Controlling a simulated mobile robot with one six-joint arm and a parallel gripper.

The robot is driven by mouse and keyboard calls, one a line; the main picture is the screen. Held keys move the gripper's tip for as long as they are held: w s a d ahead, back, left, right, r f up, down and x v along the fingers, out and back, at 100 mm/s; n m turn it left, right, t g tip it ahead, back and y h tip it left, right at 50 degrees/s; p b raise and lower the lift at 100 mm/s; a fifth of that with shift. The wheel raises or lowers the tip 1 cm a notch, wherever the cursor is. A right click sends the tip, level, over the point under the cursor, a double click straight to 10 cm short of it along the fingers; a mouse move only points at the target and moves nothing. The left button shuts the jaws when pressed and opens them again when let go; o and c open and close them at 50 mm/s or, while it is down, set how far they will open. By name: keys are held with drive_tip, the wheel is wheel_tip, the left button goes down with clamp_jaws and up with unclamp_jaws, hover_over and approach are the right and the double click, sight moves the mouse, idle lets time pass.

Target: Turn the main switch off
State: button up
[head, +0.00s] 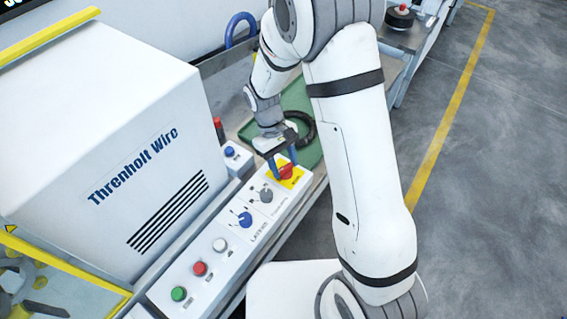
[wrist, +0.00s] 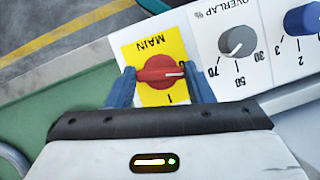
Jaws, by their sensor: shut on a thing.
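The main switch (head: 287,171) is a red rotary knob on a yellow plate at the far end of the white control panel. In the wrist view the red knob (wrist: 160,74) sits under the word MAIN, its handle lying crosswise and its white mark pointing right. An "I" shows on the plate just below the knob. My gripper (head: 282,166) is down at the switch. In the wrist view its two blue fingers (wrist: 162,90) stand on either side of the knob, shut on the handle's ends. Part of the plate's lower edge is hidden by my gripper.
Beside the switch are a grey overlap dial (wrist: 237,41) and a blue dial (head: 245,220). White, red (head: 200,268) and green (head: 179,293) buttons follow nearer. The white Threnholt Wire housing (head: 130,150) stands left. A green mat (head: 300,97) with a dark ring lies behind.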

drive_tip(key=shift+a+n+t+h, duration=0.1)
drive_tip(key=shift+n+t+h, duration=0.25)
drive_tip(key=shift+n, duration=1.05)
drive_tip(key=shift+c, duration=0.2)
drive_tip(key=shift+o, duration=0.2)
drive_tip(key=o, duration=1)
drive_tip(key=shift+c, duration=0.2)
drive_tip(key=shift+b, duration=0.3)
drive_tip(key=v, duration=0.8)
drive_tip(key=shift+s+f, duration=0.1)
